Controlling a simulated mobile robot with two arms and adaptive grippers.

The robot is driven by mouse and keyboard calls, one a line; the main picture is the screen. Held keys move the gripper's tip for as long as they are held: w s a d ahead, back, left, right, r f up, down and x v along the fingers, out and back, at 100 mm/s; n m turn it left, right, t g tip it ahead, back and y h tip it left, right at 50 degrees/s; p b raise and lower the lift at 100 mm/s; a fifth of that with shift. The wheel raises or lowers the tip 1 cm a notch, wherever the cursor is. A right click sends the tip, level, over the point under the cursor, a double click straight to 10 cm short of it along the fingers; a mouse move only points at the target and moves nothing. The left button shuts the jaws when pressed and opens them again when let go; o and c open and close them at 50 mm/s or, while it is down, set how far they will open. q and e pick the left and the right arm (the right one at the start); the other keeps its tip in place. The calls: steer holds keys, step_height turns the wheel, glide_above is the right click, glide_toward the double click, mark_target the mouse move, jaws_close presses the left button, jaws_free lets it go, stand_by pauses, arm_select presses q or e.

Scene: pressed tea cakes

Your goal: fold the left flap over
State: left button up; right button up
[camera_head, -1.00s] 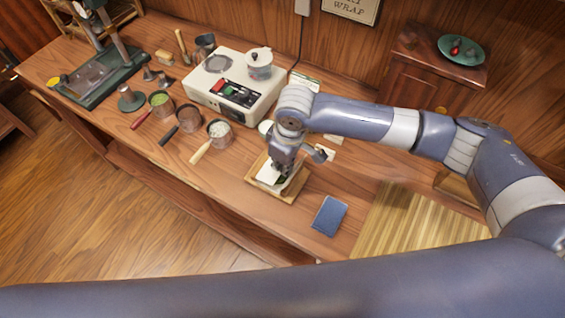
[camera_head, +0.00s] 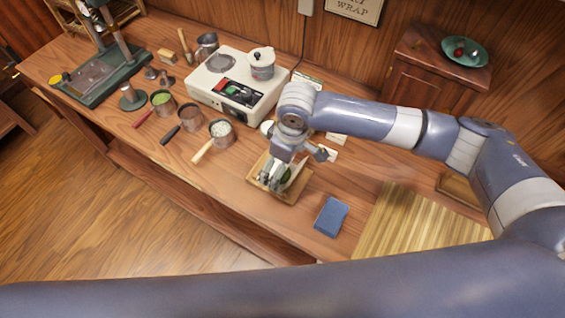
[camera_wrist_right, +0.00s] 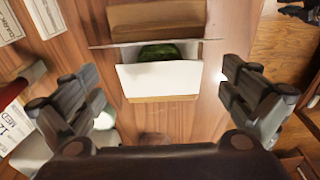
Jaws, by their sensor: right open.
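A shallow wooden tray (camera_head: 289,197) stands near the front of the table. A white wrapper sheet (camera_wrist_right: 160,79) lies in it, its near part pale and flat-looking in the right wrist view. A dark green pressed cake (camera_wrist_right: 158,51) shows on the sheet, partly hidden by its edge. My right gripper (camera_head: 272,181) is over the left side of the tray and hides much of the sheet. In the right wrist view its fingers (camera_wrist_right: 163,98) are wide open on either side of the sheet, with nothing between them gripped. My left gripper is out of view.
A blue box-like item (camera_head: 331,216) lies right of the tray, beside a bamboo mat (camera_head: 410,222). A cream appliance (camera_head: 236,85) stands behind. Several handled cups, one a white-filled cup (camera_head: 221,132), stand to the left. Paper labels (camera_wrist_right: 15,125) lie beside the tray.

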step_height(320, 180, up, 11)
steer(key=d, duration=0.1)
steer(key=shift+s+r, duration=0.2)
steer(key=shift+s, duration=0.25)
steer(key=shift+d, duration=0.1)
